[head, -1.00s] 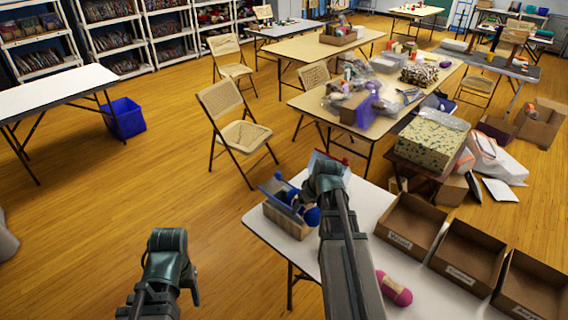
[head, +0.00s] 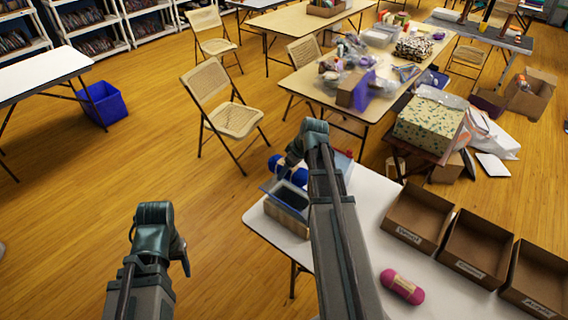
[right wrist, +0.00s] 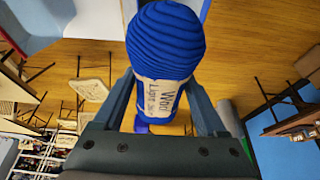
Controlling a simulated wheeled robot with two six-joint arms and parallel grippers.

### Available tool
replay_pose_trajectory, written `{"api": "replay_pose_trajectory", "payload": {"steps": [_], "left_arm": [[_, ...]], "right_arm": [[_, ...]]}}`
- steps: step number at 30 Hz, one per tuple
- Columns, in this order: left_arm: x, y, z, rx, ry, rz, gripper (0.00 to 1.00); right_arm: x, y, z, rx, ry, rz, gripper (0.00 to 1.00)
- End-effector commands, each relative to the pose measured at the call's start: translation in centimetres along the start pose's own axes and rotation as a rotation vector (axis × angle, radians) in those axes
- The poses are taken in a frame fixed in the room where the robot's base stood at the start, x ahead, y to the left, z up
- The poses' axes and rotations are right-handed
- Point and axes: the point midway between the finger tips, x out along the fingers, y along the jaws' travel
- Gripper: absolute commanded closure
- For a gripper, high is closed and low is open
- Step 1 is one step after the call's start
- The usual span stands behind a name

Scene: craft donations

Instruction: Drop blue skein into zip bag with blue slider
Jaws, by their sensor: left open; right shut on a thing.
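The blue skein (head: 289,169) is in my right gripper (head: 287,172), above the back edge of an open-topped holder. In the right wrist view the skein (right wrist: 165,45), with a pale label, sits between the two fingers. The holder (head: 287,219) is tan-sided with a dark inside and a blue strip along its top, on the white table's left corner; it looks like the blue-slider bag, though its slider is too small to make out. Another bag with a red part (head: 345,158) stands behind, partly hidden by my right arm. My left gripper (head: 182,258) is open and empty, left of the table.
A pink skein (head: 402,287) lies on the white table (head: 371,222). Labelled cardboard boxes (head: 417,216) line its right side. A folding chair (head: 222,112) stands behind, left of the cluttered table (head: 318,86).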

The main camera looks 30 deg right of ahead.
Motion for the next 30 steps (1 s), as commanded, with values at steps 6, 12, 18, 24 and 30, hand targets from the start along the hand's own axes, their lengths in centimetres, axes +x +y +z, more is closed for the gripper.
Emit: {"api": "replay_pose_trajectory", "payload": {"steps": [6,12,18,24,30], "left_arm": [[0.3,0.0,0.0,0.0,0.0,0.0,0.4],[1.2,0.1,-0.1,0.0,0.0,0.0,0.4],[2.9,0.3,-0.2,-0.001,0.0,0.0,0.4],[4.9,0.5,-0.3,-0.002,0.0,0.0,0.4],[6.3,0.6,-0.4,-0.002,0.0,0.0,0.4]], "right_arm": [[0.2,0.0,0.1,0.0,0.0,0.0,0.81],[1.1,0.0,0.5,0.001,0.0,0.0,0.81],[2.7,0.0,1.1,0.001,0.0,0.0,0.81],[4.5,0.0,1.9,0.001,0.0,0.0,0.81],[5.9,0.0,2.4,0.001,0.0,0.0,0.81]]}}
